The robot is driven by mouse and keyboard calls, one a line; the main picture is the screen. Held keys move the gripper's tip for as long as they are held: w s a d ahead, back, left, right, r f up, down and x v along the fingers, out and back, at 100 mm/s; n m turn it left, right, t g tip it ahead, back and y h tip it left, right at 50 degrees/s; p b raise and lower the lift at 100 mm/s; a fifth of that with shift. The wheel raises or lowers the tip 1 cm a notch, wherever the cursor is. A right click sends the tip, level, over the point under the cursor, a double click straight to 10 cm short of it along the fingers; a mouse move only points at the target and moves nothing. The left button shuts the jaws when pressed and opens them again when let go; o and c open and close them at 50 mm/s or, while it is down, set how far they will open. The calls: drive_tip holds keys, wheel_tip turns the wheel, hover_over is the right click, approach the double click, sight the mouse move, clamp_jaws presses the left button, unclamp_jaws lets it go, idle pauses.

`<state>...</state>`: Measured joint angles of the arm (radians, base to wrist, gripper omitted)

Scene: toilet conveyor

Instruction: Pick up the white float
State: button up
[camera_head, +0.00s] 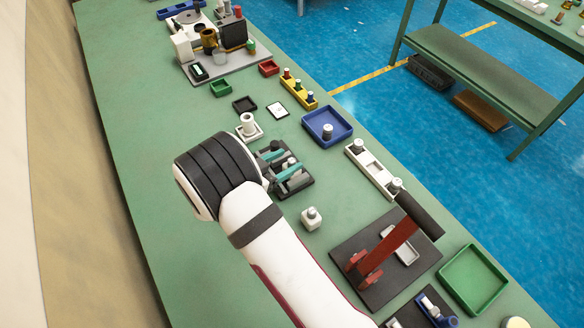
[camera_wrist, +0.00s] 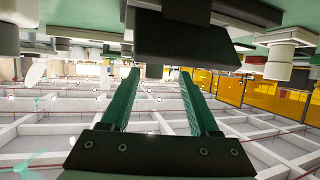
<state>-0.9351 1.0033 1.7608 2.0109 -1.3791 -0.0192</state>
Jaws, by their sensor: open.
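I cannot tell for certain which white part is the float. One candidate is an upright white cylinder on a square white base (camera_head: 249,125), just beyond my gripper. A similar white stepped cylinder shows upside down at the upper right of the wrist view (camera_wrist: 284,42). Another candidate is a small white block with a grey knob (camera_head: 312,219), on the near side of my gripper. My gripper (camera_head: 283,167) is open, its two teal fingers apart, over or beside a dark fixture with a small pale part. In the wrist view, nothing is clasped between the fingers (camera_wrist: 162,100).
A blue tray (camera_head: 341,138) with a grey-topped part and a long white holder (camera_head: 371,173) stand to the right. A dark plate with a red lever (camera_head: 385,249) and a green tray (camera_head: 473,292) lie nearer. The green bench (camera_head: 150,160) is clear at left.

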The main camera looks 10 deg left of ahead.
sight(295, 161)
drive_tip(key=x, duration=0.5)
drive_tip(key=shift+s+d+f, duration=0.2)
drive_tip(key=shift+d+f, duration=0.05)
drive_tip(key=shift+d, duration=0.1)
clamp_jaws()
